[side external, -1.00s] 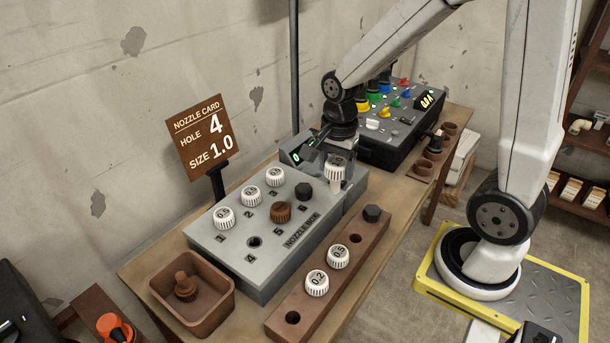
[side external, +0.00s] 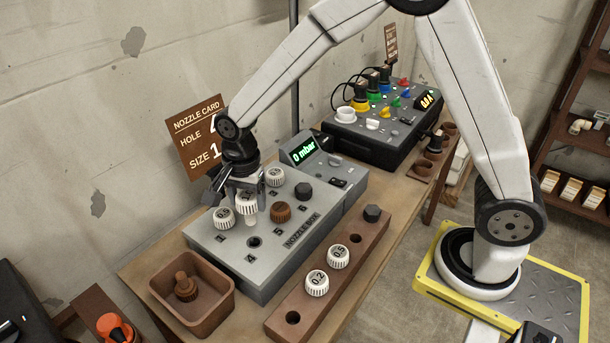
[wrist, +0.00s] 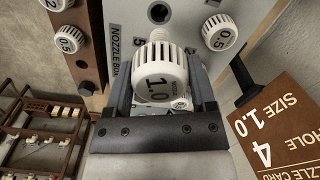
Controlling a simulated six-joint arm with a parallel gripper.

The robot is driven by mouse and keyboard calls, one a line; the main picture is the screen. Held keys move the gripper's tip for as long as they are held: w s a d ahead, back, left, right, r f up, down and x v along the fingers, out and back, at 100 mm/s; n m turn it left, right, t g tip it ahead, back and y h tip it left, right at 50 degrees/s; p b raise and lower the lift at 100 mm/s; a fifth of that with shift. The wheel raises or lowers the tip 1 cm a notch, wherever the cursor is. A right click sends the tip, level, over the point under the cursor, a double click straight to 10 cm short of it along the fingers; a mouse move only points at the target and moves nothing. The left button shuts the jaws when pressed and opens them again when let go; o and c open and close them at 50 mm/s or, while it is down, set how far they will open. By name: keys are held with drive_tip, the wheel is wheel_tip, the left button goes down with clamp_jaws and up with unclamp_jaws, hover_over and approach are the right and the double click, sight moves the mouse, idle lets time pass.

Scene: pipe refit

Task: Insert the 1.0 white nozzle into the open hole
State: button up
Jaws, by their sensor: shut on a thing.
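The white nozzle marked 1.0 (wrist: 155,82) is held between the fingers of my gripper (wrist: 160,68), its threaded end pointing away from the wrist camera. In the side view my gripper (side external: 246,188) is shut on the nozzle (side external: 247,207), holding it upright above the grey nozzle box (side external: 222,256). The open hole (side external: 254,242), marked 4, is a dark empty ring at the front left of the box top. The nozzle is behind and slightly left of it in the picture. The hole (wrist: 159,12) also shows beyond the nozzle in the wrist view.
White nozzles (side external: 223,217) (side external: 275,176), a brown plug (side external: 280,212) and a black plug (side external: 304,191) stand in the box. A brown rack (side external: 340,275) holds white nozzles. A brown tray (side external: 212,312) holds a brown fitting. The nozzle card (side external: 190,140) reads hole 4, size 1.0.

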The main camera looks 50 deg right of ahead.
sight(250, 215)
drive_tip(key=shift+f, duration=0.8)
drive_tip(key=shift+f, duration=0.1)
drive_tip(key=shift+f, duration=1.45)
drive_tip(key=shift+f, duration=2.6)
idle(2.4)
drive_tip(key=o, duration=1.3)
drive_tip(key=shift+o, duration=0.2)
